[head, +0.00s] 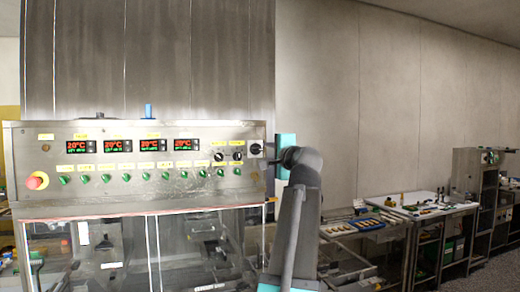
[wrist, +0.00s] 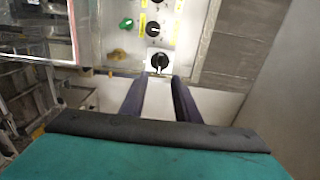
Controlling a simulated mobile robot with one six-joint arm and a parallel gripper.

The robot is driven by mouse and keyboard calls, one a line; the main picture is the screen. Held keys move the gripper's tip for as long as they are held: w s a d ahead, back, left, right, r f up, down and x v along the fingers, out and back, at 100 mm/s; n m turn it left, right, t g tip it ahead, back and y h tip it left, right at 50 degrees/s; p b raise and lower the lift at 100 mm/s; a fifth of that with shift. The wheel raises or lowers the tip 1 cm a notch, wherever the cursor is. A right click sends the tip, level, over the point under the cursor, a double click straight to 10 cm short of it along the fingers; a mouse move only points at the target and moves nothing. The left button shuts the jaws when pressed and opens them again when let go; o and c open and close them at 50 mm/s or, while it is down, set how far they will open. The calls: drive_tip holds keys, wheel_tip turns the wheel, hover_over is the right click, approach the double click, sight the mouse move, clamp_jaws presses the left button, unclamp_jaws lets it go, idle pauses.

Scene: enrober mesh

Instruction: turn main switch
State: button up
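The main switch, a black rotary knob (head: 255,149) on a pale plate, sits at the right end of the steel control panel (head: 110,200). In the wrist view the knob (wrist: 160,60) shows a light pointer mark and lies just beyond my fingertips, about centred between them. My gripper (wrist: 160,80) is open and empty, its two dark fingers apart. Whether the tips touch the knob cannot be told. In the head view my arm stands at the panel's right end, and the fingers are hard to make out there.
Two smaller black knobs (head: 228,156) and a row of green knobs (head: 125,177) lie left of the switch. A red emergency button (head: 36,180) is at the panel's far left. Displays (head: 117,146) read 20°C. Benches with trays (head: 345,229) stand at the right.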

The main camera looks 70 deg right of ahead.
sight(258, 150)
drive_tip(key=p+x, duration=0.3)
drive_tip(key=x, duration=0.6)
drive_tip(key=shift+w+d, duration=0.2)
drive_tip(key=shift+w, duration=0.05)
clamp_jaws()
drive_tip(key=shift+d+r, duration=0.1)
drive_tip(key=shift+d, duration=0.2)
drive_tip(key=shift+a, duration=0.25)
